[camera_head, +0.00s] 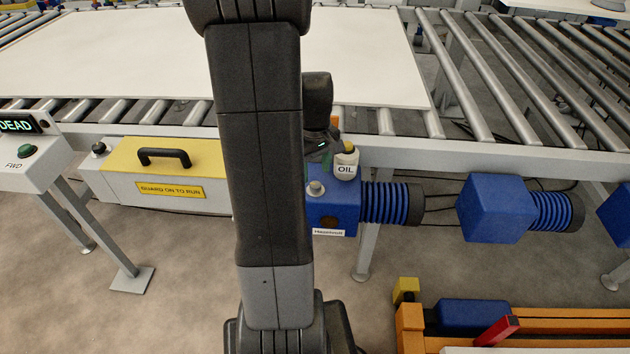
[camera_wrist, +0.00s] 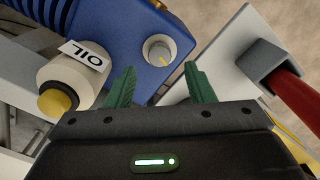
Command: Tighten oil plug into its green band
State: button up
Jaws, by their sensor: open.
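The oil plug (camera_wrist: 158,50) is a round grey knob with a yellow line on its face, set in the blue gearbox housing (camera_wrist: 120,22). In the head view the plug (camera_head: 316,187) stands on top of the blue housing (camera_head: 345,212). My gripper (camera_wrist: 160,70) is open and empty. Its green fingers are spread apart, and in the wrist view the plug appears between and just past their tips; I cannot tell the exact gap. In the head view my arm hides much of the gripper (camera_head: 322,156). I cannot make out a green band.
A white OIL bottle (camera_wrist: 72,75) with a yellow cap stands close beside the left finger. A red bar (camera_wrist: 300,103) in a grey holder is at right. The roller conveyor (camera_head: 480,150) runs above the housing. A yellow guard cover (camera_head: 165,160) with a black handle is at left.

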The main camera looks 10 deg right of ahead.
aim_at(315, 184)
jog(key=shift+f, duration=2)
jog(key=c, duration=1)
jog(key=shift+m, duration=2.6)
jog(key=o, duration=1)
notch_tip(315, 184, up, 14)
jog(key=p, duration=0.2)
